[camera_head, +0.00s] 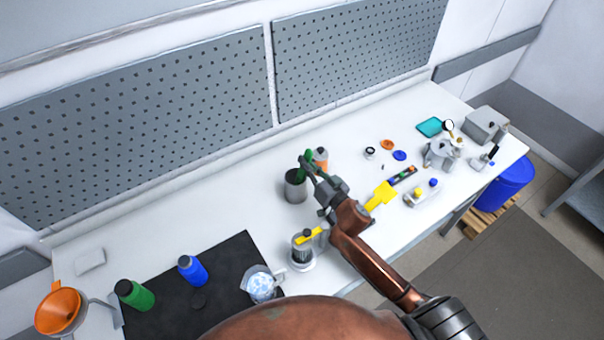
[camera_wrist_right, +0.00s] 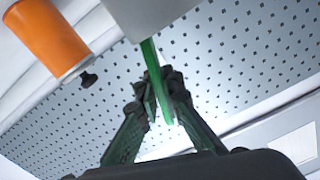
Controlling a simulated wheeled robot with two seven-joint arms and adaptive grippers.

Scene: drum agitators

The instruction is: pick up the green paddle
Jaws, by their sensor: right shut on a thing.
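The green paddle (camera_head: 301,175) shows as a narrow green strip at the mouth of a dark grey cylindrical holder (camera_head: 295,188) on the white bench. My right gripper (camera_head: 307,164) reaches over the holder and is shut on the paddle. In the right wrist view the green paddle (camera_wrist_right: 152,62) runs between the fingertips of my right gripper (camera_wrist_right: 160,88) toward the grey holder (camera_wrist_right: 150,14). The paddle's lower end is hidden, and I cannot tell whether it is still inside the holder. My left gripper is not in view.
An orange bottle (camera_head: 321,158) stands close beside the holder. A yellow paddle (camera_head: 381,196) and a pot with a yellow bar (camera_head: 303,250) are near my right arm. A black mat (camera_head: 215,300) carries bottles at left. Bare bench (camera_head: 205,210) lies left of the holder.

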